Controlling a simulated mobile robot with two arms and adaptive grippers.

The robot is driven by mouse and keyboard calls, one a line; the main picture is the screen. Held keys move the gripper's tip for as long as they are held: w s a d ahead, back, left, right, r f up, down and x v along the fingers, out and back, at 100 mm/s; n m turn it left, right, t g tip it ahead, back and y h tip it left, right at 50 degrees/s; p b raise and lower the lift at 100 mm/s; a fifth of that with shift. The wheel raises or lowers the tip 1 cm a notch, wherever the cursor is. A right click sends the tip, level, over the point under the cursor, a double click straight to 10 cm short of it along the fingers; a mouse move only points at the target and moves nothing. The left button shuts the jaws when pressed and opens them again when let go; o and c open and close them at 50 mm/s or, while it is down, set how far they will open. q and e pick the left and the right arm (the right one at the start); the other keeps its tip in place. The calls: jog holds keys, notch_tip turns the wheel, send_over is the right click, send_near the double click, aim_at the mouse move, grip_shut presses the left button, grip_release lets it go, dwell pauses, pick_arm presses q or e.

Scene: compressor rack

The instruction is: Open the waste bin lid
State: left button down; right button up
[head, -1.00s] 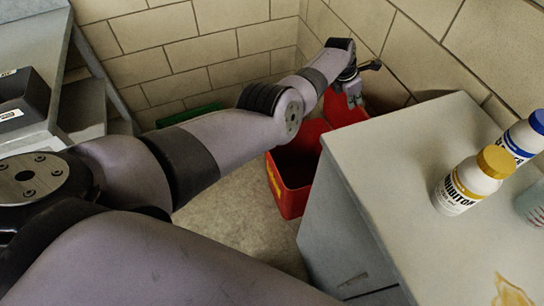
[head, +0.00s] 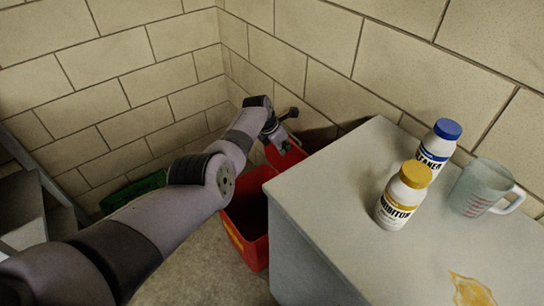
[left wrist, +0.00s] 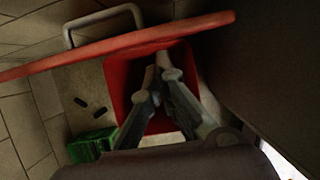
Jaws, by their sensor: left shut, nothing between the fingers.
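The red waste bin (head: 247,245) stands on the floor at the left side of the cabinet, its mouth partly uncovered. Its red lid (head: 290,158) stands raised at the back of the bin, near the wall. In the left wrist view the lid (left wrist: 130,44) shows nearly edge-on as a red band, with a grey bar handle (left wrist: 68,30) beyond it. The bin's red inside (left wrist: 118,75) shows below. My left gripper (head: 284,146) is shut and empty beside the lid; its fingers (left wrist: 158,68) show over the bin mouth. Whether they touch the lid is unclear. My right gripper is out of view.
The grey cabinet (head: 340,190) stands close on the right. It bears a yellow-capped bottle (head: 400,200), a blue-capped bottle (head: 436,148), a measuring jug (head: 478,188) and a yellow stain (head: 480,290). A green crate (head: 133,190) lies by the back wall. Brick walls close the corner.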

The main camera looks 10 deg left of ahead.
pick_arm(q)
notch_tip(320, 180, up, 10)
jog(key=p, duration=0.1)
jog(key=s+a+f+m+y, duration=0.2)
jog(key=s+a+f+m, duration=0.45)
jog(key=s, duration=0.25)
jog(key=s+a+f+m+y, duration=0.1)
jog(key=s+a+f+m, duration=0.4)
jog(key=s+f, duration=0.25)
jog(key=s+d+r+m, duration=0.25)
jog(key=s+m, duration=0.65)
jog(key=s, duration=0.6)
jog(key=s+d+r+m, duration=0.1)
jog(key=s+r+m, duration=0.3)
jog(key=s+m, duration=0.85)
jog(key=s+f+n+g, duration=0.1)
jog(key=s+f, duration=0.1)
jog(key=f, duration=1.1)
jog(key=s+f+n+g, duration=0.1)
jog(key=s+f+n, duration=0.15)
jog(key=f, duration=1.05)
jog(key=s+a+f, duration=0.3)
jog(key=s+f, duration=1.3)
jog(key=s, duration=0.1)
jog(key=shift+s+m+g, duration=0.2)
jog(key=shift+m+g, duration=0.2)
jog(key=shift+m, duration=0.05)
